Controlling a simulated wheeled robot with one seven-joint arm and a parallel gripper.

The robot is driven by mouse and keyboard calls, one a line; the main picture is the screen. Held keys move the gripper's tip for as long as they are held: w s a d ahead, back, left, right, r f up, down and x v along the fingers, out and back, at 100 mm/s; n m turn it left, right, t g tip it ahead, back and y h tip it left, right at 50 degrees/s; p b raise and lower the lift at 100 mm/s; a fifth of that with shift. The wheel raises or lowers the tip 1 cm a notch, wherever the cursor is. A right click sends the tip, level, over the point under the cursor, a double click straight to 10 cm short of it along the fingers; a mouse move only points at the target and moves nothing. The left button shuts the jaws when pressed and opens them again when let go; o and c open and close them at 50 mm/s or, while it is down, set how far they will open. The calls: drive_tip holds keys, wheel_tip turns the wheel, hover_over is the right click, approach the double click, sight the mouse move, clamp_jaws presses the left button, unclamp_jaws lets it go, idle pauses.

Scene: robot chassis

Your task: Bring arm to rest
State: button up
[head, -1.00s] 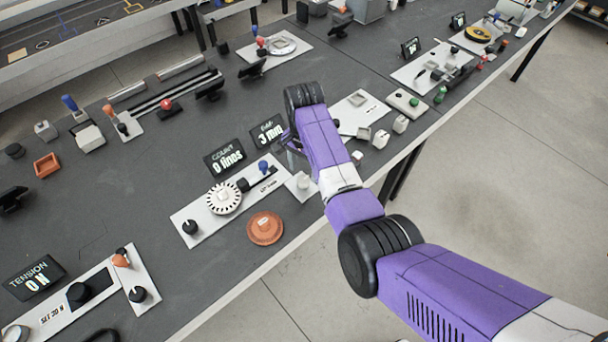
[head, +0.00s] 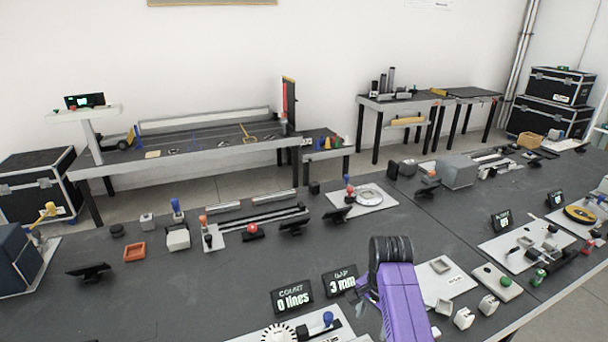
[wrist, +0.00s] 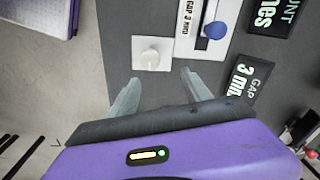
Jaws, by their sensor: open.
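My purple arm reaches over the dark workbench (head: 200,300) from the bottom of the head view. My gripper (wrist: 158,90) shows in the wrist view with its two grey fingers spread apart and nothing between them. Just beyond the fingertips is a white square plate with a round knob (wrist: 150,56). I see no contact between the fingers and the knob. In the head view the fingers are mostly hidden behind my purple wrist.
Beside the gripper are the "GAP 3 mm" display (head: 341,281), the "0 lines" display (head: 292,297) and a slider with a blue knob (wrist: 216,30). White blocks (head: 464,318) stand to the right. A second bench (head: 190,157) stands behind.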

drive_tip(key=w+d+r+n+t, duration=0.25)
drive_tip(key=w+r+t, duration=0.25)
drive_tip(key=w+t, duration=0.25)
drive_tip(key=s+a+r+n+t+b, duration=0.1)
drive_tip(key=s+r+n+t, duration=0.1)
drive_tip(key=s, duration=1.5)
drive_tip(key=s+a+r+n+t+b, duration=0.1)
drive_tip(key=s+r+n+t, duration=0.1)
drive_tip(key=s, duration=1.6)
drive_tip(key=s+r+n+t+b, duration=0.1)
drive_tip(key=s+n, duration=0.3)
drive_tip(key=s, duration=1.4)
drive_tip(key=shift+a+r+t+b, duration=0.4)
drive_tip(key=shift+r+t, duration=0.1)
drive_tip(key=shift+t, duration=0.25)
